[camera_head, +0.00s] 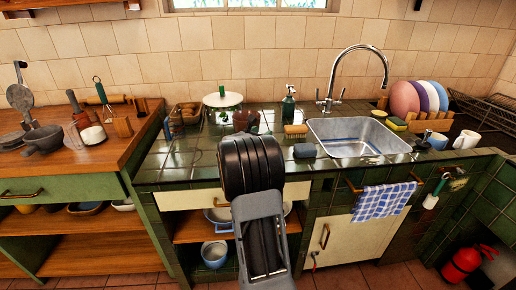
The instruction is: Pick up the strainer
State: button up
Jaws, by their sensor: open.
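I cannot pick out the strainer with certainty. A grey metal utensil (20,97) with a round head stands upright against the wall at the far left, above the wooden counter. It may be the strainer, but its head is too small to tell if it is pierced. My arm rises from the bottom middle, in front of the green tiled counter. Its black ribbed part covers some of the counter edge and the shelf opening. My gripper's fingertips do not show.
A grey saucepan (43,138) stands on the left wooden counter (100,160). Plates (404,99) and mugs stand right. A metal pot (214,253) sits below.

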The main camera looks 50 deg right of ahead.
jog(key=c, duration=1)
